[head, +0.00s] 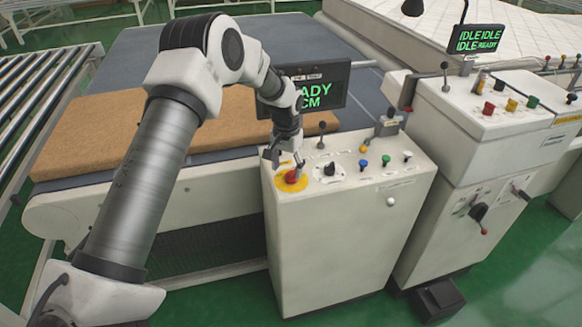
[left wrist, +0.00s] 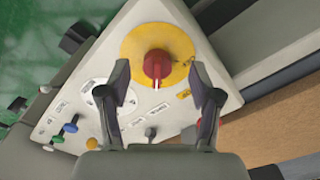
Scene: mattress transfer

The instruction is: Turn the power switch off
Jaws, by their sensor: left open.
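The red rotary switch (head: 291,176) sits on a yellow disc at the near left corner of the white control cabinet's sloped top. In the left wrist view the red switch (left wrist: 157,66) stands in the middle of the yellow disc (left wrist: 132,42), with its handle pointing toward the gripper's base. My left gripper (head: 285,158) is just above the switch, pointing down. In the left wrist view its two fingers are spread on either side of the switch, with clear gaps. It is open and empty. My right gripper is in neither view.
A black knob (head: 330,169), small levers and coloured buttons (head: 386,160) share the panel. A display (head: 318,90) stands behind it. A brown mattress slab (head: 85,130) lies on the bed to the left. A second control cabinet (head: 460,150) stands at the right.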

